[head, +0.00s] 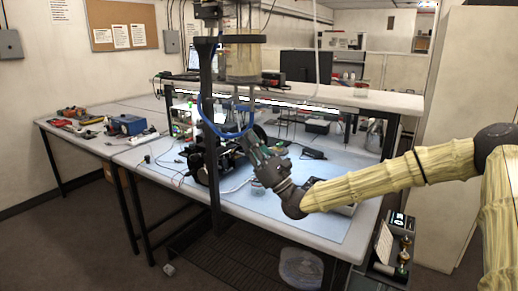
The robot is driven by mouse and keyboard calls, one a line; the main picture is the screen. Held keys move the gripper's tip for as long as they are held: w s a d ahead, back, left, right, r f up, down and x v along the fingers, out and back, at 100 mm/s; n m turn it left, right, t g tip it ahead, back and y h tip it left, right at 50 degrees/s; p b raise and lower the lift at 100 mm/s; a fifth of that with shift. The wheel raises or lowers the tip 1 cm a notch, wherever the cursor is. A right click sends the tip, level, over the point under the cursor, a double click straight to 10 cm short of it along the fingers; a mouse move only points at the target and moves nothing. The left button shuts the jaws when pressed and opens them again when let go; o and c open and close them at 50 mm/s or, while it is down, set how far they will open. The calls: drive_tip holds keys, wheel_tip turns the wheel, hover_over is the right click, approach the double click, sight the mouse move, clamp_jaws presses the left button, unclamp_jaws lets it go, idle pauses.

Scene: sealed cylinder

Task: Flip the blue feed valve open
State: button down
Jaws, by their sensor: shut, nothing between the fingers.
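A sealed cylinder (241,58) with a tan band is mounted high beside a dark upright post (207,120). A blue feed line (204,113) loops down the post and curves up beneath the cylinder. I cannot make out the blue feed valve's handle or its position; it is too small or hidden near my gripper. My gripper (250,141) is shut and empty, at the end of my arm reaching in from the right. Its tips are close to the lower right of the blue loop; I cannot tell whether they touch it.
The workbench (345,222) below holds dark equipment (213,162), cables and small parts. A raised shelf (350,96) with a monitor (306,63) stands behind. A second table (85,112) at left carries tools and a blue box (126,125). The bench's front right is fairly clear.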

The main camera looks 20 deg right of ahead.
sight(241, 108)
drive_tip(key=r, duration=0.1)
drive_tip(key=r+p, duration=0.1)
drive_tip(key=r, duration=0.1)
drive_tip(key=r+p, duration=0.1)
drive_tip(key=shift+w+a+r, duration=0.25)
drive_tip(key=shift+w+r, duration=0.05)
drive_tip(key=shift+r, duration=0.15)
